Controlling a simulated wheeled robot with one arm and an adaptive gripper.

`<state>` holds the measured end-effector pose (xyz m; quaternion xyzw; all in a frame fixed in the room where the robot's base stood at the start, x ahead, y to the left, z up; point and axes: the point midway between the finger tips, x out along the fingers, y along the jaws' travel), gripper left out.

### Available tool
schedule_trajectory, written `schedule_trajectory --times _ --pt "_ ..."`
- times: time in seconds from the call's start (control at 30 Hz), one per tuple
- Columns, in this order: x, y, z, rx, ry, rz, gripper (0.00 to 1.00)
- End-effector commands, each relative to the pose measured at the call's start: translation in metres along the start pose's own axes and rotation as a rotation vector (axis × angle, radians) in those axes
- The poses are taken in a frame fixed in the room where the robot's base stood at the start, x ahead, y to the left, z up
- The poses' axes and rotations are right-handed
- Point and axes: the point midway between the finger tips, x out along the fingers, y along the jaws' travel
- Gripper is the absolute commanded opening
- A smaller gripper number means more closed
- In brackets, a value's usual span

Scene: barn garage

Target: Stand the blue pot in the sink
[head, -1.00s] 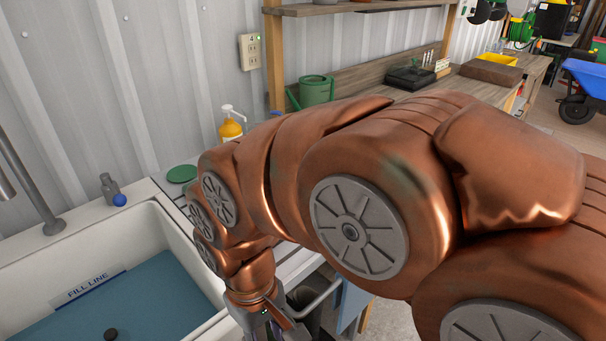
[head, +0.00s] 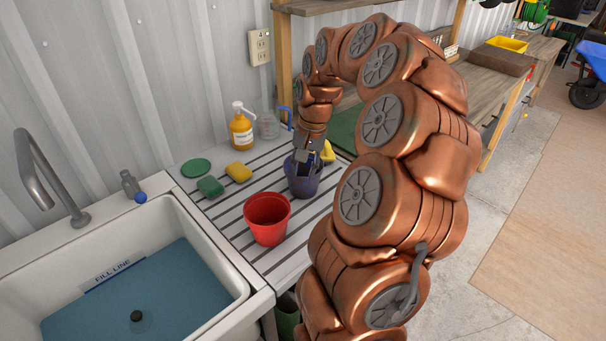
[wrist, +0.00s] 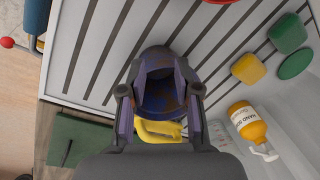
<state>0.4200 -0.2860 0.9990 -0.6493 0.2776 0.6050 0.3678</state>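The blue pot (head: 302,184) stands upright on the white ribbed drainboard, right of the red pot. It also shows in the wrist view (wrist: 160,98), its open mouth towards the camera. My gripper (head: 306,156) is at the pot's top, pointing down. In the wrist view my gripper's two fingers (wrist: 160,106) are spread apart, one on each side of the pot; I cannot tell whether they touch it. The white sink (head: 205,250) is at the left, with blue water, a FILL LINE label and a dark round plug.
A red pot (head: 267,219) stands between the blue pot and the sink. A green sponge (head: 210,187), yellow sponge (head: 238,172), green disc (head: 196,167) and soap bottle (head: 241,130) are behind. A yellow object (head: 328,152) lies near the blue pot. A tap (head: 48,175) overhangs the sink.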

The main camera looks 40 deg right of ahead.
Motion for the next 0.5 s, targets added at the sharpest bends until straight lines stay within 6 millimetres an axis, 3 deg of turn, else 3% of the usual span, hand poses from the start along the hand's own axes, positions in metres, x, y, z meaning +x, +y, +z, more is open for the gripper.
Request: schedule_trajectory --times 0.1,0.2,0.5 --pt "0.0 0.026 -0.029 0.102 0.015 -0.002 0.32" --pt "0.002 0.041 -0.042 0.156 0.022 -0.002 0.32" --pt "0.018 0.051 -0.051 0.194 0.028 0.0 0.32"
